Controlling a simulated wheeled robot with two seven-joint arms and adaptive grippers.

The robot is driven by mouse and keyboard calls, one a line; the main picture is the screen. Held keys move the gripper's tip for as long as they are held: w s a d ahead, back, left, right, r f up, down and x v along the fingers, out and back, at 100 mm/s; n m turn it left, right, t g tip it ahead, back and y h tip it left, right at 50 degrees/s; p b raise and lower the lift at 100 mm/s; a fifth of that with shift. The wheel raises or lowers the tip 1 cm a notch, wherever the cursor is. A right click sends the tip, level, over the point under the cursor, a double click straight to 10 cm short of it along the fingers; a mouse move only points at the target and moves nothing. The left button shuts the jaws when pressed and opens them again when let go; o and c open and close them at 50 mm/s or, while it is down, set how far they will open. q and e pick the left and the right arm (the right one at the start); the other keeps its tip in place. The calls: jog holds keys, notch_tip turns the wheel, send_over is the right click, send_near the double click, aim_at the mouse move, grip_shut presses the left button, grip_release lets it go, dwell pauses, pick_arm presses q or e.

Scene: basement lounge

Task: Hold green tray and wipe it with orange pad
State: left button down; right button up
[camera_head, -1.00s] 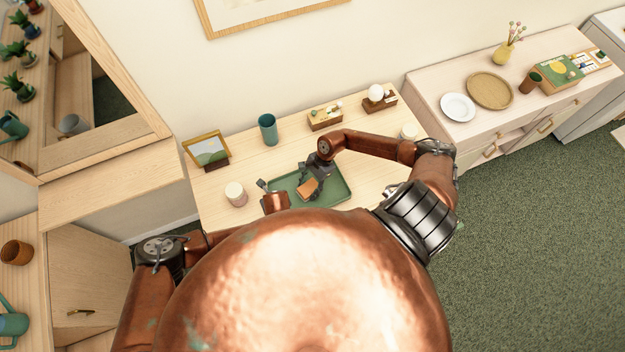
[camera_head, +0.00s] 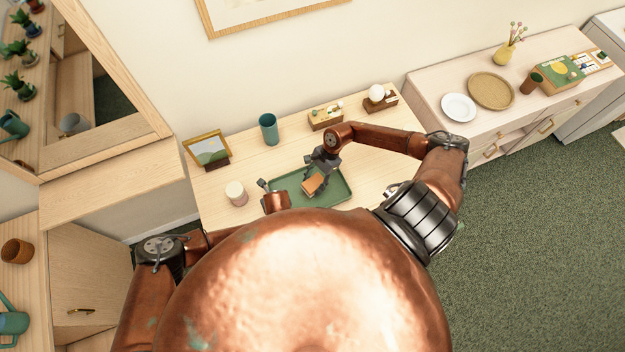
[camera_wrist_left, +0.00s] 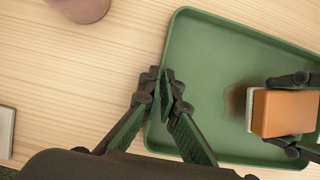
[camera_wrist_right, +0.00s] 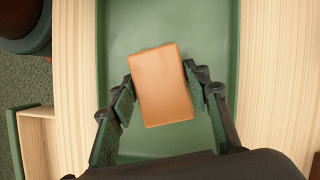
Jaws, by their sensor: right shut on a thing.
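The green tray (camera_head: 338,192) lies flat on the light wood table and fills much of both wrist views. My left gripper (camera_wrist_left: 166,82) is at the tray's left rim, its fingers close together with one on each side of the wall. My right gripper (camera_wrist_right: 160,88) is shut on the orange pad (camera_wrist_right: 162,85), which is over the tray floor. In the left wrist view the pad (camera_wrist_left: 285,113) shows a pale lower layer, and a dark brown smudge (camera_wrist_left: 236,100) lies beside it on the tray. I cannot tell whether the pad touches the tray.
A pinkish pale-topped cup (camera_head: 236,194) stands left of the tray. Behind are a framed picture (camera_head: 208,150), a teal cup (camera_head: 268,128), a wooden box (camera_head: 325,117) and a lamp-like white globe (camera_head: 376,92). A sideboard (camera_head: 430,88) stands to the right.

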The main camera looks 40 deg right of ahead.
aim_at(305, 190)
jog(key=shift+r, duration=2.35)
jog(key=shift+f, duration=0.25)
jog(key=shift+a+f, duration=0.1)
jog(key=shift+f, duration=3.55)
jog(key=shift+w+a+f, duration=0.25)
jog(key=shift+a+f, duration=0.05)
jog(key=shift+a, duration=0.35)
jog(key=shift+c, duration=0.6)
jog(key=shift+w+a, duration=0.15)
jog(key=shift+a, duration=0.45)
jog(key=shift+w+a, duration=0.15)
jog(key=shift+a, duration=0.4)
jog(key=shift+s+d, duration=0.25)
jog(key=shift+d, duration=0.7)
jog(key=shift+s+d, duration=0.25)
jog(key=shift+d, duration=0.65)
jog(key=shift+r, duration=4.1)
